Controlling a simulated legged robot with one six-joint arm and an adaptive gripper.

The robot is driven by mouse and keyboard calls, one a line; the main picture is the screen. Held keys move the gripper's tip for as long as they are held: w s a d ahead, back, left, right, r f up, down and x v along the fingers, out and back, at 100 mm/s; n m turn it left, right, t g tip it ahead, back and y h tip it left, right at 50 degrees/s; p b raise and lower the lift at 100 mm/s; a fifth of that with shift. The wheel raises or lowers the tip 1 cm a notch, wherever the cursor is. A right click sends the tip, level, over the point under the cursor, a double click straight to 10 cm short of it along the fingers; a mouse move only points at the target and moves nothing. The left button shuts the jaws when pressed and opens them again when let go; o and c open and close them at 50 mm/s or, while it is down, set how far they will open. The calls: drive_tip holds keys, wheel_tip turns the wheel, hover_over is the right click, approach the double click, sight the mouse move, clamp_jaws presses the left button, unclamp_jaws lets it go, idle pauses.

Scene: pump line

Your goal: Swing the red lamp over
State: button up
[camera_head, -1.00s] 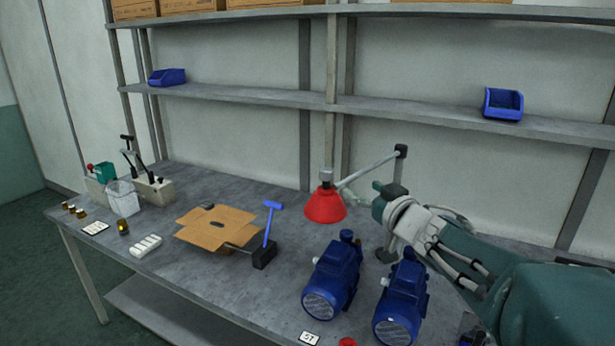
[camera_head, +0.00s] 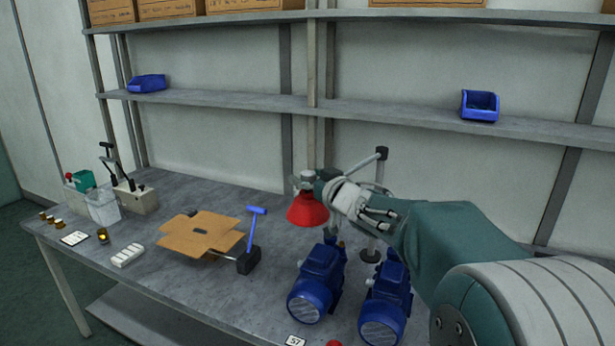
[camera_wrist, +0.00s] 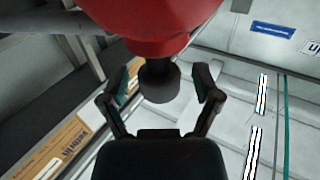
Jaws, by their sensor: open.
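The red lamp (camera_head: 308,210) hangs from a jointed arm on a grey post (camera_head: 378,200) above the workbench, behind the blue pumps. In the wrist view its red shade (camera_wrist: 150,25) fills the top, with a dark grey knob (camera_wrist: 158,82) below it in the picture. My gripper (camera_wrist: 161,88) is open, with one finger on each side of the knob. Gaps show between the fingers and the knob. In the head view my gripper (camera_head: 312,184) is at the lamp's top, partly hidden by my wrist.
Two blue pumps (camera_head: 318,280) stand on the bench (camera_head: 225,310) below the lamp. A white bin (camera_head: 103,208) is at the left. Shelves (camera_head: 230,103) with blue bins (camera_head: 480,106) run behind.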

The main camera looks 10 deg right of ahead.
clamp_jaws()
